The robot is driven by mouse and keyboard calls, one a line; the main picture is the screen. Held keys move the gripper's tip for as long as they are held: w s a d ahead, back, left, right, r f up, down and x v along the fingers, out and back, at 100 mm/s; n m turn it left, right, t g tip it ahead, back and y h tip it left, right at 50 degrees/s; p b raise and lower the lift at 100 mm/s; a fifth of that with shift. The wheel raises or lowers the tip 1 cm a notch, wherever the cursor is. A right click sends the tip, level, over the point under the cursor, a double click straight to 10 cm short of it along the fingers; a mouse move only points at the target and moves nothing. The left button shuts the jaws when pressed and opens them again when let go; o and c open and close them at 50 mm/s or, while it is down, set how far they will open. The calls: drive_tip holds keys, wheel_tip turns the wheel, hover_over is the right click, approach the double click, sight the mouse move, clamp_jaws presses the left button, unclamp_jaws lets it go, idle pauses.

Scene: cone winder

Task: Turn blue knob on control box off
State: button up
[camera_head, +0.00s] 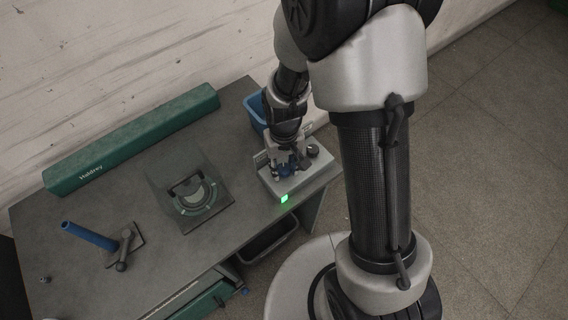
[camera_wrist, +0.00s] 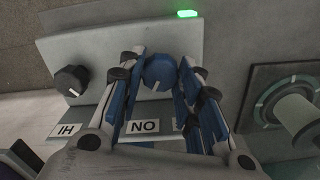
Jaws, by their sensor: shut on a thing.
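The control box (camera_head: 269,181) is a light grey box at the right end of the table, with a lit green lamp (camera_head: 284,198) on its front edge. In the wrist view the box (camera_wrist: 115,35) carries a round blue knob (camera_wrist: 159,72) with a white pointer line, and the green lamp (camera_wrist: 188,14) shows above it. My gripper (camera_wrist: 160,78) has its blue-padded fingers on both sides of the blue knob and is shut on it. A label reading "NO" in this view (camera_wrist: 143,126) lies below the knob. Another label beside it is mostly hidden by a finger.
A black knob (camera_wrist: 71,80) with an "IH" label (camera_wrist: 66,130) sits on the same box. A dial plate (camera_head: 195,196) lies on the table left of the box. A blue bin (camera_head: 256,110) stands behind it. A long green box (camera_head: 133,138) lines the wall.

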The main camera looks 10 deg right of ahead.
sight(284, 168)
drive_tip(key=n+p, duration=0.1)
drive_tip(key=n, duration=0.5)
drive_tip(key=shift+n, duration=0.4)
drive_tip(key=n, duration=0.5)
drive_tip(key=shift+n, duration=0.4)
drive_tip(key=o, duration=1)
drive_tip(key=shift+o, duration=0.2)
drive_tip(key=shift+r, duration=0.15)
wheel_tip(284, 168, up, 12)
